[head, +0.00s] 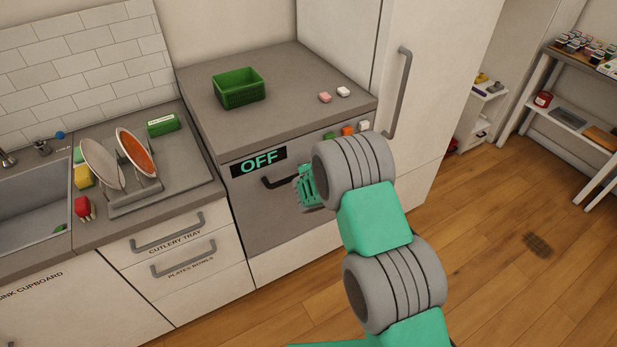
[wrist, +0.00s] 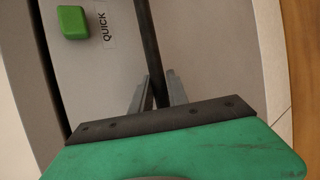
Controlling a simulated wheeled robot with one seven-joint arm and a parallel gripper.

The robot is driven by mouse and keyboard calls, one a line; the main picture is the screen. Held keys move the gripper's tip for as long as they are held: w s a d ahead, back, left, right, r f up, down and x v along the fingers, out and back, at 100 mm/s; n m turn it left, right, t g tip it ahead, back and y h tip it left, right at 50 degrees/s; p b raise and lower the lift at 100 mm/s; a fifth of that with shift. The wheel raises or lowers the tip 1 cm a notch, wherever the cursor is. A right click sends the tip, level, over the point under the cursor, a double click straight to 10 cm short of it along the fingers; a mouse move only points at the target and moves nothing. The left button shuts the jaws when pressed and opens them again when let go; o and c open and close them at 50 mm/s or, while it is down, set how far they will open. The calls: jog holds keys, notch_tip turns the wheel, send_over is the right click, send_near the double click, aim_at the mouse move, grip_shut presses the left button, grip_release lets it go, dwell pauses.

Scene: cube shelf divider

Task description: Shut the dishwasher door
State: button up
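The dishwasher door (head: 290,220) is the grey front under the counter, with an "OFF" display near its top left. It stands upright or nearly so; I cannot tell whether it is fully flush. Its dark bar handle (head: 272,182) runs across the upper front and shows in the wrist view (wrist: 147,40) as a bar passing between the two fingers. My gripper (wrist: 157,90) looks shut on the handle, with a finger close against each side. In the head view my gripper (head: 298,186) is at the handle's right part, and my arm hides the door's right side.
A green basket (head: 239,95) and two small blocks sit on the counter above. Coloured buttons (head: 347,130) line the top right of the front; a green one (wrist: 72,22) is beside a "QUICK" label. Drawers (head: 180,252) are at the left, a tall fridge (head: 440,70) at the right.

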jog(key=shift+o, duration=1.4)
jog(key=shift+f, duration=0.1)
jog(key=shift+o, duration=0.7)
jog(key=shift+d, duration=0.2)
jog(key=b+v, duration=0.1)
jog(key=v, duration=0.6)
jog(key=shift+s+r+b, duration=0.25)
jog(key=shift+s+b, duration=0.05)
